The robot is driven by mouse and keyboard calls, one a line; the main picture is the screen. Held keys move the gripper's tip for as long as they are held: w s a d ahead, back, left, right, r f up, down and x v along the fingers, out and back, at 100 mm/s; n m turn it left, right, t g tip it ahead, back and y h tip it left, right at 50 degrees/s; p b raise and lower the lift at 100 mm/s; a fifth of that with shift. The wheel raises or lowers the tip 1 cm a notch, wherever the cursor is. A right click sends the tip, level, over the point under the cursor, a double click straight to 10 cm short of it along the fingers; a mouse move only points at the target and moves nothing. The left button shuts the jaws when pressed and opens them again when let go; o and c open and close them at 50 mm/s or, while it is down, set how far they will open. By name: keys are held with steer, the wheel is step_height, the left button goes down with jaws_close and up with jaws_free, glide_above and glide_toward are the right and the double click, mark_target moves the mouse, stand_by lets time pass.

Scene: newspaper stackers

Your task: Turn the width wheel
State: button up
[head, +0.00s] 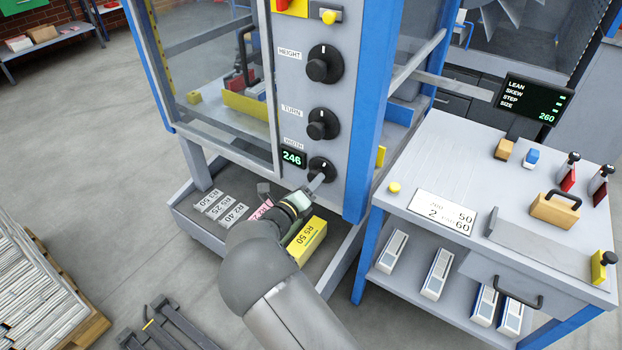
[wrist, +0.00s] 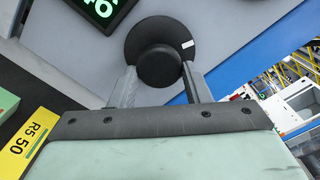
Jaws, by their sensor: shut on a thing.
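The width wheel (head: 321,168) is a black round knob at the bottom of a column of three knobs on the grey machine panel. The small display (head: 292,158) beside it reads 246 in green. My gripper (head: 314,183) reaches up to the wheel from below. In the wrist view, the wheel (wrist: 160,58) fills the upper middle, with a white mark on its rim at the upper right. The two fingers of my gripper (wrist: 160,84) stand on either side of its central hub, shut on it.
The height knob (head: 324,64) and turn knob (head: 322,124) sit above on the same panel. A screen (head: 536,98) at the right lists LEAN, SKEW, STEP and SIZE 260. A yellow R5 50 block (head: 307,240) lies on the lower shelf under my gripper. A workbench (head: 440,160) stands to the right.

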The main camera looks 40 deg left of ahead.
steer(key=shift+n+p, duration=0.9)
steer(key=shift+n, duration=1)
steer(key=o, duration=0.9)
steer(key=shift+o, duration=0.2)
steer(key=s+d+b, duration=0.1)
steer(key=s, duration=1.6)
steer(key=shift+s, duration=0.25)
steer(key=shift+d, duration=0.1)
